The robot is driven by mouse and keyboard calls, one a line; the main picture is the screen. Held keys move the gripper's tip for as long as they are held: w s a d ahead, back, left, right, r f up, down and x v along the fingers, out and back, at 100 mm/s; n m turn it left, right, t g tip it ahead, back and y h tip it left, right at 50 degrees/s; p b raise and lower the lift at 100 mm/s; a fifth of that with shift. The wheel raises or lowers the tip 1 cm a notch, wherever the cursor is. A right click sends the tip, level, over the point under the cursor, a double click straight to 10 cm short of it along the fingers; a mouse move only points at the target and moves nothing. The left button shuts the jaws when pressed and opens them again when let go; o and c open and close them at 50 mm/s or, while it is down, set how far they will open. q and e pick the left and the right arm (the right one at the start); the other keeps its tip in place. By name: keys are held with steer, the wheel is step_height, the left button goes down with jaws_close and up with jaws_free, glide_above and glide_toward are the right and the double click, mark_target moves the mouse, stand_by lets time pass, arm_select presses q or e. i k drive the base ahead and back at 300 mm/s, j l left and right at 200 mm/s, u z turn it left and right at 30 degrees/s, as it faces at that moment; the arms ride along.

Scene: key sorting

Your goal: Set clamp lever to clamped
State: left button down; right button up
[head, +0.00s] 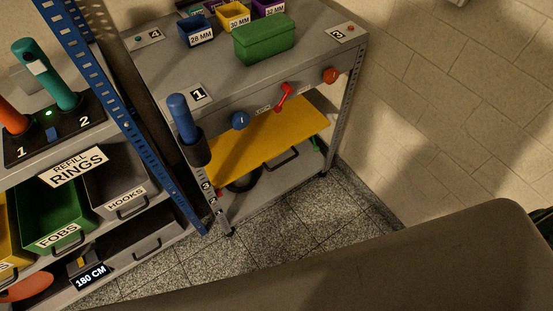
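A red lever (283,97) sits on the front edge of the grey bench (225,85). It is tilted, its upper end leaning to the right, and small label text beside it is too small to read surely. It is the likeliest clamp lever, but I cannot tell whether it stands at clamped. Neither of my grippers shows in the head view.
A blue handle (180,118) stands upright at the bench's left corner. A yellow board (262,142) lies below. A green box (264,41) is on top. Speckled floor (290,205) is clear in front.

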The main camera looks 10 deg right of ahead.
mark_target(316, 149)
steer(key=l+z, duration=0.1)
steer(key=z, duration=1.5)
steer(key=i+l, duration=0.25)
steer(key=i+j, duration=0.05)
